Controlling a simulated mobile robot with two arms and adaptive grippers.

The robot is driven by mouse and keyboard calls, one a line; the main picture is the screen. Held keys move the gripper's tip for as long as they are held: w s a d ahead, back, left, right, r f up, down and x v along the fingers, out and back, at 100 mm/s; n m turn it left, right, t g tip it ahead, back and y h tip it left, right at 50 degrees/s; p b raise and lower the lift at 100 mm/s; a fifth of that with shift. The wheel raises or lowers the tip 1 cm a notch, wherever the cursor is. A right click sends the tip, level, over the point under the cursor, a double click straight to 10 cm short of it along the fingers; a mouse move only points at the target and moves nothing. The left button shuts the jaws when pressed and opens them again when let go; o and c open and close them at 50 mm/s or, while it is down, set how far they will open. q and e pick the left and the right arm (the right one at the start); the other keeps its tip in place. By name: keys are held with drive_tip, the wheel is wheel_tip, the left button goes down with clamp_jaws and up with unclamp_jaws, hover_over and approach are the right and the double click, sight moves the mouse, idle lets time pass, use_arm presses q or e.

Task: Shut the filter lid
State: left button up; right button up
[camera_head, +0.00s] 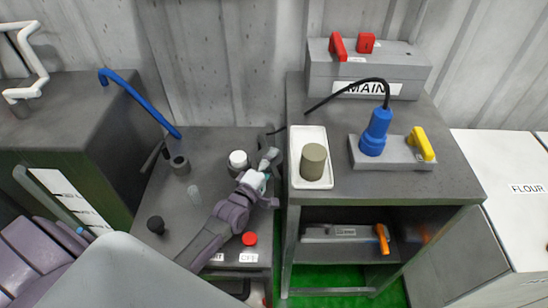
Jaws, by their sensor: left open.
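I cannot make out with certainty which part is the filter lid. A dark round housing with a white top (238,160) stands on the low grey bench, partly hidden by my left gripper. An olive cylinder (313,162) stands upright in a white tray (308,134) on the taller cabinet. My left gripper (271,172) is open, just right of the white-topped housing and close to the cabinet's left side. Nothing shows between its fingers, though its tips are small and partly unclear. My left arm covers part of the bench. My right gripper is out of view.
The grey cabinet (420,184) rises right of my gripper. It carries a MAIN box (385,70) with red handles, a blue plug (376,132) and a yellow lever (421,144). A blue lever (140,103), black knob (156,225) and red button (249,239) are around the low bench.

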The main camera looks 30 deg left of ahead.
use_arm(q)
drive_tip(key=shift+w, duration=0.7)
clamp_jaws()
